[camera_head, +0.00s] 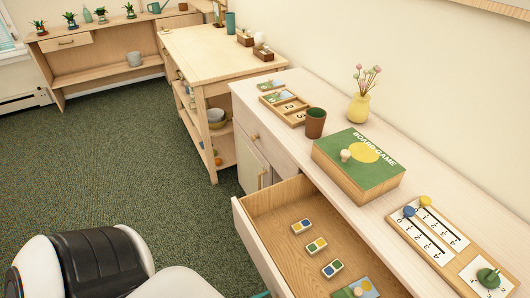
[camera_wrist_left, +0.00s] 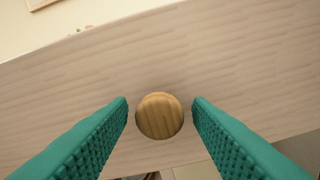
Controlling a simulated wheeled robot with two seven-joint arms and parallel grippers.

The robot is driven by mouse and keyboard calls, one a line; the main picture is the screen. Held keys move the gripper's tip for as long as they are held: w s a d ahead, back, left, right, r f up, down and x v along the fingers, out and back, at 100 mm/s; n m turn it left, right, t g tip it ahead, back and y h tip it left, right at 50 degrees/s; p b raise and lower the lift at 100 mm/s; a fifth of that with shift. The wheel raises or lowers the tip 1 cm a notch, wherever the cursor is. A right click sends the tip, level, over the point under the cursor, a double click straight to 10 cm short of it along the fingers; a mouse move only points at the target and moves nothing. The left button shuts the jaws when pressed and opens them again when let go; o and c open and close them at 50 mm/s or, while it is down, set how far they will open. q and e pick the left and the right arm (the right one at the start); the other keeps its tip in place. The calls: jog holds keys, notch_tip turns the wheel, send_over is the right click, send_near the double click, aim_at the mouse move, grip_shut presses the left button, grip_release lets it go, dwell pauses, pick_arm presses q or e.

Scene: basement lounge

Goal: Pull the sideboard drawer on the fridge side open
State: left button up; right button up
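The pale wooden sideboard (camera_head: 440,170) runs along the wall in the head view. Its nearer drawer (camera_head: 238,215) stands pulled out, showing its inside; its knob is hidden there. The farther drawer (camera_head: 244,146) is shut, with a round knob (camera_head: 254,136). In the left wrist view my left gripper (camera_wrist_left: 160,104) is open, its teal ribbed fingers on either side of a round wooden knob (camera_wrist_left: 159,116) on a pale wooden front (camera_wrist_left: 225,70). Gaps show between knob and fingers. A sliver of teal shows below the open drawer in the head view. My right gripper is not in view. No fridge is visible.
Several small coloured blocks (camera_head: 316,245) lie in the open drawer. A board game box (camera_head: 358,180), a brown cup (camera_head: 315,123), a yellow vase (camera_head: 361,108) and a number board (camera_head: 432,229) stand on top. Green carpet (camera_head: 110,160) is clear at left.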

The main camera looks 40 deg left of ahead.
pick_arm(q)
jog(key=shift+o, duration=0.3)
jog(key=shift+s, duration=0.1)
jog(key=b+v, duration=0.2)
jog(key=v, duration=0.9)
jog(key=shift+s+a, duration=0.15)
jog(key=shift+s, duration=0.25)
